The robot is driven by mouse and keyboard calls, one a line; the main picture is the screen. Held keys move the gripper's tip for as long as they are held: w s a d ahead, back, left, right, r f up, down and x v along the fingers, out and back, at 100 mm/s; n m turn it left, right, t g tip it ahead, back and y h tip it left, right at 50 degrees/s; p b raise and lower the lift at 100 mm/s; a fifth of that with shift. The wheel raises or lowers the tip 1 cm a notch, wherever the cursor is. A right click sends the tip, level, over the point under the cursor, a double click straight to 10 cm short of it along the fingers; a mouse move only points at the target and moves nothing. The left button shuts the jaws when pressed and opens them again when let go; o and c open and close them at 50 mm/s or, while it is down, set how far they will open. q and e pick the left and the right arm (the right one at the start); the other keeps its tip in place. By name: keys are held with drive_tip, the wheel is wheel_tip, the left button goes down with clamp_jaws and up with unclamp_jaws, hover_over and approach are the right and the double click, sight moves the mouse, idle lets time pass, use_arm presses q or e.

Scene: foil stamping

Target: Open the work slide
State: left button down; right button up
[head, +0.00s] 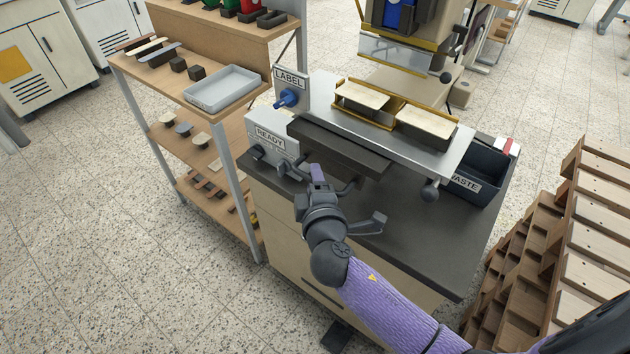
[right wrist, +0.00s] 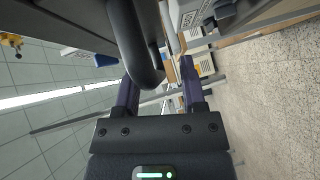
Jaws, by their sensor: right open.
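The press bench has a silver plate (head: 390,133) with two cream blocks (head: 362,95) in gold holders. In front of it is a dark slide-like block (head: 338,147); I cannot tell which of these is the work slide. A dark curved handle (head: 349,187) shows below the block's front, partly hidden by my gripper. My right gripper (head: 318,174) is open at this handle. In the right wrist view the dark handle (right wrist: 143,42) lies between the two purple fingers (right wrist: 160,88), nearer the left one; contact cannot be told. My left gripper is not in view.
A READY sign (head: 270,139) and a LABEL sign (head: 290,78) with a blue knob stand left of the slide. A black WASTE bin (head: 485,172) is at the right. A shelf with a grey tray (head: 222,90) stands left.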

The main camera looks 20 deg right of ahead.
drive_tip(key=v, duration=1)
drive_tip(key=shift+p, duration=0.45)
drive_tip(key=s+f+m+g+y, duration=0.1)
drive_tip(key=s+f+g, duration=0.3)
drive_tip(key=f, duration=0.8)
drive_tip(key=s+f+m+g+y, duration=0.15)
drive_tip(key=s+f+g, duration=0.25)
drive_tip(key=f, duration=0.7)
drive_tip(key=s+d+f+m+g, duration=0.1)
drive_tip(key=s+f+m+g, duration=0.1)
drive_tip(key=s+f, duration=0.2)
drive_tip(key=s+d+f+m+g+y, duration=0.1)
drive_tip(key=s+d+f+m+g, duration=0.1)
drive_tip(key=s, duration=0.9)
drive_tip(key=s+d+f+m+g, duration=0.1)
drive_tip(key=s+f+m+g, duration=0.2)
drive_tip(key=s+f, duration=0.4)
drive_tip(key=shift+s+d+m, duration=0.2)
drive_tip(key=shift+s+m, duration=0.5)
drive_tip(key=shift+m, duration=0.05)
